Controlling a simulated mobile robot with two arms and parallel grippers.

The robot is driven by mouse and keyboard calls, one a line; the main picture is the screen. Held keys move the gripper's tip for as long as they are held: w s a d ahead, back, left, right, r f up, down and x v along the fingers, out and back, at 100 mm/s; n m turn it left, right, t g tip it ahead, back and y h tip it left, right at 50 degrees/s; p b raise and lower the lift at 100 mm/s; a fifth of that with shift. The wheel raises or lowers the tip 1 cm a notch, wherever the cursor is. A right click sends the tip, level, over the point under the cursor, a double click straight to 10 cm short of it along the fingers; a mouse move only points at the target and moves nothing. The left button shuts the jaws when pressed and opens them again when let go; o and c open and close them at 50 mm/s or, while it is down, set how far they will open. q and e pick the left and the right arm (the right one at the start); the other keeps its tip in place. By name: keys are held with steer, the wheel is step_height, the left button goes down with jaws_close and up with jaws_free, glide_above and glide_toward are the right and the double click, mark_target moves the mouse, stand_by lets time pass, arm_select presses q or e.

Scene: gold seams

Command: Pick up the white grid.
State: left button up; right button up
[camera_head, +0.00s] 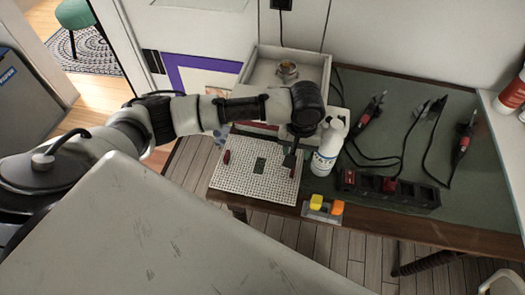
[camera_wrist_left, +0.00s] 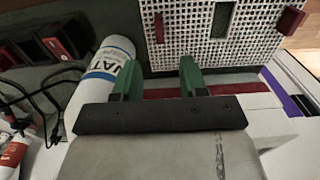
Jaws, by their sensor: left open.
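The white grid (camera_head: 235,184) lies flat at the table's front left edge, with a small dark rectangle (camera_head: 260,165) on it. A red handle (camera_head: 226,157) is at its left side, and another stands at its right side, partly behind my gripper. My left gripper (camera_head: 290,163) is over the grid's right part, pointing down. In the left wrist view its two green fingers (camera_wrist_left: 158,72) are apart and empty. The right-hand handle (camera_wrist_left: 158,27) shows just ahead, roughly in line with the gap between them, and the grid (camera_wrist_left: 200,55) is behind. Contact is not visible.
A white bottle (camera_head: 326,150) stands close right of the gripper. A white box (camera_head: 262,66) holding a metal item is behind. A black tray (camera_head: 415,195), yellow and orange blocks (camera_head: 316,202), and corded tools (camera_head: 368,112) are to the right.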

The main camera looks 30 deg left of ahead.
arm_select(q)
step_height(320, 180, down, 4)
steer(key=shift+r, duration=0.1)
steer(key=shift+f, duration=0.65)
step_height(320, 180, down, 4)
steer(key=shift+r, duration=0.1)
steer(key=shift+f, duration=0.45)
arm_select(e)
steer(key=shift+s+d+f, duration=0.15)
steer(key=shift+s, duration=0.1)
arm_select(q)
steer(key=shift+c, duration=1)
jaws_close()
arm_select(e)
steer(key=shift+s, duration=0.25)
